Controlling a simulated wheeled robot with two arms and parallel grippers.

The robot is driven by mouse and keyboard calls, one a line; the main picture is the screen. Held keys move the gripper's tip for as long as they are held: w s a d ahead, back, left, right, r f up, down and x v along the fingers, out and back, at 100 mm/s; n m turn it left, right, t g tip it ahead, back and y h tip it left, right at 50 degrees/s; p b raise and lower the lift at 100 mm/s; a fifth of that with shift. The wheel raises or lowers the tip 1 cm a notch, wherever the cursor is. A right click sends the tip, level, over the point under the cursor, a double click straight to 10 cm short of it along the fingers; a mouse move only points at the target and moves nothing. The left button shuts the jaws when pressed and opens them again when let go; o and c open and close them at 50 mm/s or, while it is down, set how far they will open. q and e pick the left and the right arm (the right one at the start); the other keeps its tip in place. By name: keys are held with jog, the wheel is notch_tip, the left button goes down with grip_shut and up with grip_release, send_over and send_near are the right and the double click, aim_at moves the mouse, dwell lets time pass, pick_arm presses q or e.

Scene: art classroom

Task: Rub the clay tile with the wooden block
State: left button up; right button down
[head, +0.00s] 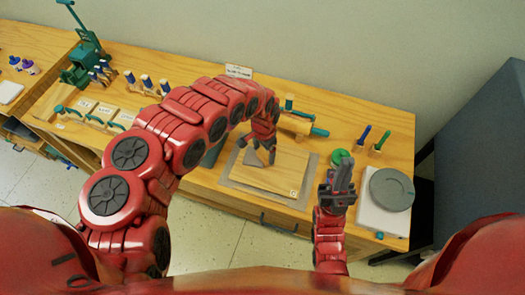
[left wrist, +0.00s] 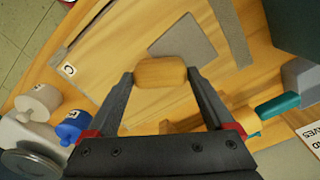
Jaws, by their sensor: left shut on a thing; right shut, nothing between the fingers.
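My left gripper (head: 259,158) is over the wooden board (head: 284,172) in the middle of the table. In the left wrist view, the left gripper (left wrist: 160,76) is shut on the wooden block (left wrist: 160,73), a pale piece with rounded ends. The clay tile (left wrist: 187,46) appears as a flat grey piece on the board just beyond the block, and the block overlaps its near edge in the picture. I cannot tell whether block and tile touch. My right gripper (head: 341,172) is shut and empty, pointing up near the table's front edge at the right.
A grey banding wheel (head: 391,189) stands at the right end. A rolling pin (head: 297,125) with teal handles lies behind the board. Upright tools (head: 380,142) stand at the back right. A green press (head: 83,58) stands at the far left. A grey cabinet (head: 480,150) stands right of the table.

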pick_arm(q)
jog(key=shift+a+r+p, duration=0.1)
jog(key=shift+r+p, duration=2.4)
jog(key=shift+r, duration=0.45)
notch_tip(320, 180, up, 2)
jog(key=shift+w+r+p, duration=0.1)
jog(key=shift+p, duration=0.8)
jog(key=shift+r, duration=0.45)
